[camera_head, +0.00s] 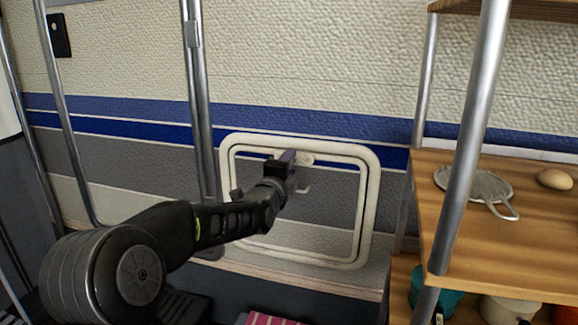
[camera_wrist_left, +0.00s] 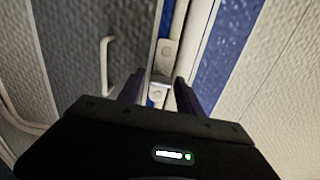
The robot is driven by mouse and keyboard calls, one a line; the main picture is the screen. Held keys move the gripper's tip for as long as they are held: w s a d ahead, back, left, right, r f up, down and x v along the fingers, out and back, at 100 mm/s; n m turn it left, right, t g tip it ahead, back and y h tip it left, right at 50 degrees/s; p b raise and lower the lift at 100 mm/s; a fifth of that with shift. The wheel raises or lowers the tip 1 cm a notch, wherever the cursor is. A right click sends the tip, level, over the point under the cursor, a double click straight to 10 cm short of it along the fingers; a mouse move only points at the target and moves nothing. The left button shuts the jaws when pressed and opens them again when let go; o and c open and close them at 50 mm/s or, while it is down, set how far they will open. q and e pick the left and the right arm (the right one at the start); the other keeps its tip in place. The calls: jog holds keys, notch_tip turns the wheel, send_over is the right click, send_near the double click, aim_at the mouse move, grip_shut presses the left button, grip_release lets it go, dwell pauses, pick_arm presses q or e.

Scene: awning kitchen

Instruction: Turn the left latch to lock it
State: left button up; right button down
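A white-framed hatch (camera_head: 369,205) sits in the trailer wall over the blue stripe. A small pale latch (camera_head: 306,158) is on its upper frame edge, partly hidden by my gripper. In the left wrist view the latch (camera_wrist_left: 160,88) shows between the fingers, with its mount (camera_wrist_left: 166,56) just beyond. My left gripper (camera_head: 293,158) reaches in from the left at the latch. In the left wrist view its two dark fingers (camera_wrist_left: 158,92) stand apart, one on each side of the latch; contact cannot be told. My right gripper is not in view.
A pale handle (camera_wrist_left: 106,65) is on the hatch panel beside the latch. A metal pole (camera_head: 196,100) stands left of the hatch. A wooden shelf (camera_head: 450,225) with a strainer (camera_head: 470,183) and an egg (camera_head: 555,179) is at the right, behind another pole (camera_head: 468,150).

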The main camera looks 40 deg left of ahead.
pick_arm(q)
jog(key=shift+o, duration=0.6)
jog(key=p+v, duration=0.1)
jog(key=v, duration=0.6)
jog(key=shift+s+d, duration=0.15)
jog(key=shift+s, duration=0.25)
